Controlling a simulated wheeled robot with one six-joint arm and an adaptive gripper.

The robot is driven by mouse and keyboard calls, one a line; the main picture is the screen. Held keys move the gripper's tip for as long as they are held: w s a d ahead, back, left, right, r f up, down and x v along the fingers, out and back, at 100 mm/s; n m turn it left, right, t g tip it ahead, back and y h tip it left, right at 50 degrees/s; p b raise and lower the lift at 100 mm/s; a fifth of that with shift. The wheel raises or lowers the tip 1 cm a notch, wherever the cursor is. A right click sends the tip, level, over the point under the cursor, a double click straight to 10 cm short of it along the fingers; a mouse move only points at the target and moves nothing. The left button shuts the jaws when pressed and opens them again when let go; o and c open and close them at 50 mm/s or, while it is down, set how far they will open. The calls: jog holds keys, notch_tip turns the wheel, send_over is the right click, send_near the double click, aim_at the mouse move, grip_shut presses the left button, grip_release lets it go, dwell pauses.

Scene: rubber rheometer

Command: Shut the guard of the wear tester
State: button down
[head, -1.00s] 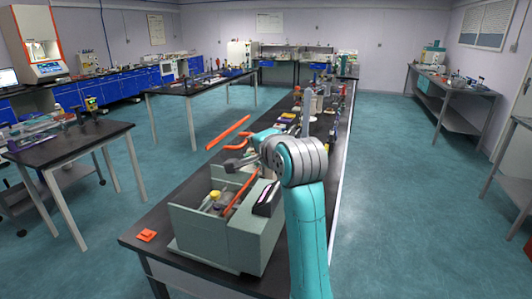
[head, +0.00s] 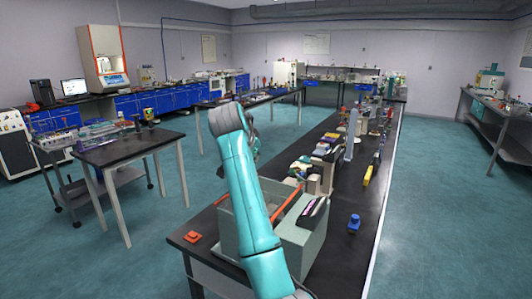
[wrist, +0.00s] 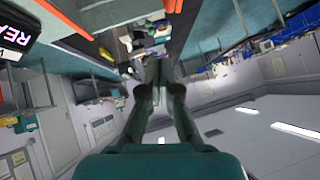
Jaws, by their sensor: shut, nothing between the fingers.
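The wear tester (head: 300,246) is a grey-green open-topped box on the near end of the black bench. A dark display panel (head: 313,211) is on its right. An orange bar (head: 287,203) crosses its top; my arm hides much of the box and guard in the head view. I cannot tell how far the guard is open. My gripper (wrist: 160,72) is shut and empty, clear of the bars; my arm hides it in the head view.
A small orange-red block (head: 193,237) lies on the bench corner left of the tester. A blue item (head: 354,223) and a yellow item (head: 368,175) stand to the right. More equipment lines the bench behind. A side table (head: 130,150) stands at left, with open floor between.

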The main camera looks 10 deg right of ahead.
jog(key=shift+n+g+h, duration=0.6)
jog(key=shift+g+h, duration=0.1)
jog(key=shift+h, duration=0.2)
jog(key=w+a+f, duration=0.1)
jog(key=a+f, duration=0.1)
jog(key=f, duration=0.1)
jog(key=w+a+f, duration=0.1)
jog(key=f, duration=0.1)
jog(key=shift+w+a+f, duration=0.25)
jog(key=shift+w, duration=0.05)
jog(key=shift+w+a+f, duration=0.1)
jog(key=shift+a+f, duration=0.1)
jog(key=shift+f, duration=0.2)
jog(key=shift+w+a+f, duration=0.1)
jog(key=shift+a+f, duration=0.05)
jog(key=shift+f, duration=0.25)
jog(key=shift+f, duration=0.2)
